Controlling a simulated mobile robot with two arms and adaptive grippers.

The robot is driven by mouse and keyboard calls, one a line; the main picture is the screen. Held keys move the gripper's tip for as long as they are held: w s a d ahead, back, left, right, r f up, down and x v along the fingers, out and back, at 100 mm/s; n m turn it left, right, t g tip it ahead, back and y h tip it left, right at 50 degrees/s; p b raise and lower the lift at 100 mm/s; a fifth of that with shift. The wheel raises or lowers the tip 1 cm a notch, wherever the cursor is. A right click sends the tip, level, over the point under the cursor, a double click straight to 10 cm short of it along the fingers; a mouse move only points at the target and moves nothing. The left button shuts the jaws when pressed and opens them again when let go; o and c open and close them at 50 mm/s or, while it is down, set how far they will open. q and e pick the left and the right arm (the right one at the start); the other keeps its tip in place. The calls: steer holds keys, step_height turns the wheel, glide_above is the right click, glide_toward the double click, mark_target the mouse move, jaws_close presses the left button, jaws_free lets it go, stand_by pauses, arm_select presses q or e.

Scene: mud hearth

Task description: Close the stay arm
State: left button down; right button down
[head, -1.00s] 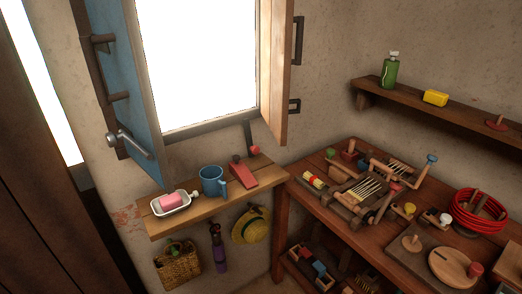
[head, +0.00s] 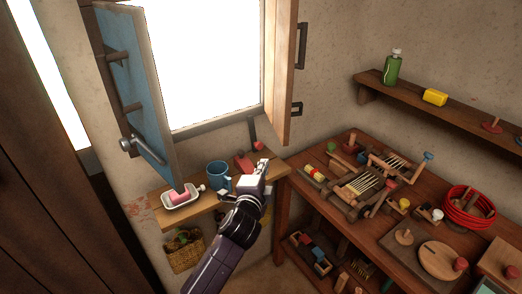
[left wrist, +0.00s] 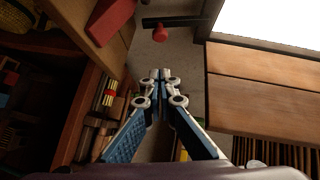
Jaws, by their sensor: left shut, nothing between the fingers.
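The stay arm (head: 252,131) is a dark bar hanging below the window's lower frame, with a red knob (head: 258,146) at its end. In the left wrist view the dark bar (left wrist: 185,21) and its red knob (left wrist: 160,34) show at the top, beyond the fingertips. My left gripper (head: 264,164) is shut and empty over the right end of the small wall shelf, just below the knob in the head view. Its closed fingertips also show in the left wrist view (left wrist: 160,76), apart from the knob. My right gripper is not in view.
The wooden shutter (head: 284,75) stands open at right of the window; the blue shutter (head: 135,85) is at left. A red wedge (head: 243,161), blue mug (head: 218,176) and soap dish (head: 181,205) sit on the wall shelf (head: 158,196). A cluttered workbench (head: 330,200) stands right.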

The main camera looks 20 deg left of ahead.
mark_target(255, 135)
arm_select(q)
steer(key=w+a, duration=0.1)
steer(key=w, duration=0.2)
steer(key=w+a+f+p, duration=0.1)
steer(key=w, duration=0.4)
steer(key=shift+w+a+f+p, duration=0.3)
steer(key=shift+a+f, duration=0.05)
steer(key=shift+a, duration=0.05)
steer(key=shift+w+a+f, duration=0.1)
steer(key=shift+w+a, duration=0.1)
steer(key=shift+a, duration=0.1)
steer(key=shift+w+a+f, duration=0.1)
steer(key=shift+w+a, duration=0.05)
steer(key=shift+a, duration=0.1)
steer(key=shift+f, duration=0.1)
